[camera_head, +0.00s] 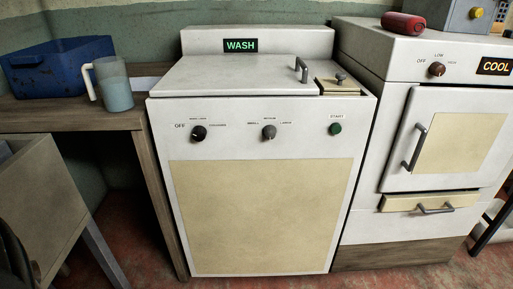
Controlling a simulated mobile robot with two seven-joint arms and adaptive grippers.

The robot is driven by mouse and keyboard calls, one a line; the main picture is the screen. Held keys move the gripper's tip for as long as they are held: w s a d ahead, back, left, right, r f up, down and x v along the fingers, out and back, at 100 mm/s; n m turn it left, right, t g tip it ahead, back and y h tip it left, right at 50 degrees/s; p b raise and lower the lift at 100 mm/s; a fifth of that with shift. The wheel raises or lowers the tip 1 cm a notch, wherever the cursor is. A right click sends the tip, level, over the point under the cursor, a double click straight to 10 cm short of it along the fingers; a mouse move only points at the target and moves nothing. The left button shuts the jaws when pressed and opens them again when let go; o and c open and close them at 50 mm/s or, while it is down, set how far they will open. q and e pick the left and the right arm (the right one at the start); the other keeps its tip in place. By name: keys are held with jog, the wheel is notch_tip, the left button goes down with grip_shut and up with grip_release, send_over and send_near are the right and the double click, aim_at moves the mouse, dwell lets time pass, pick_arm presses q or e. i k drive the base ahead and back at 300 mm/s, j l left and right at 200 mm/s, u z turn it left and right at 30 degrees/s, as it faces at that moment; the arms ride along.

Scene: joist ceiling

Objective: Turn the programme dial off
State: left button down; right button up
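A white washing machine (163,180) stands in the middle, with a lit green WASH display (240,46) at its back. On its front panel, a black dial (198,133) sits at the left, with OFF printed on its left side and small labels above and to its right. This looks like the programme dial; its pointer is too small to read. A grey dial (269,132) with size labels sits in the middle, and a green START button (335,128) at the right. Neither of my grippers shows, and nothing covers the dials.
A wooden table (60,118) at left holds a blue crate (58,68) and a measuring jug (114,84). A white oven (400,75) with a COOL display and a red cylinder (403,24) on top adjoins at right. Space before the washer's front looks clear.

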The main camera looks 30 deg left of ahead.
aim_at(199, 133)
jog(key=u, duration=1.4)
